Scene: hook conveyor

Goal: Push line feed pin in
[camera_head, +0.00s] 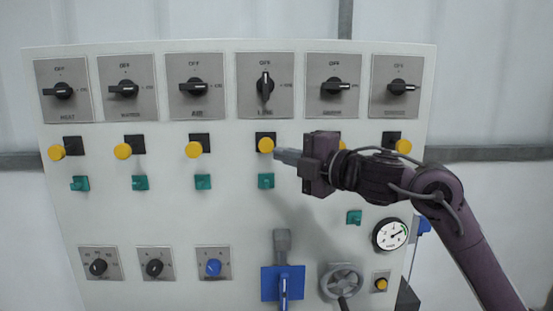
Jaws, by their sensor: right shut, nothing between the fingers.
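The line feed pin, a round yellow knob (266,145) on a small black plate, is under the fourth dial (265,86) on the white panel, whose label is blurred but looks like LINE. It stands out from the panel, like the other yellow knobs. My right gripper (277,155) is shut and empty. Its grey fingertips point left, just right of and slightly below this knob in the picture. Whether they touch it, I cannot tell. A green piece (266,181) sits on the panel below the knob. My left gripper is not in view.
More yellow knobs (193,150) sit in the same row; one is partly hidden behind my gripper. Below are a blue lever unit (268,282), a grey handwheel (343,280) and a gauge (389,234).

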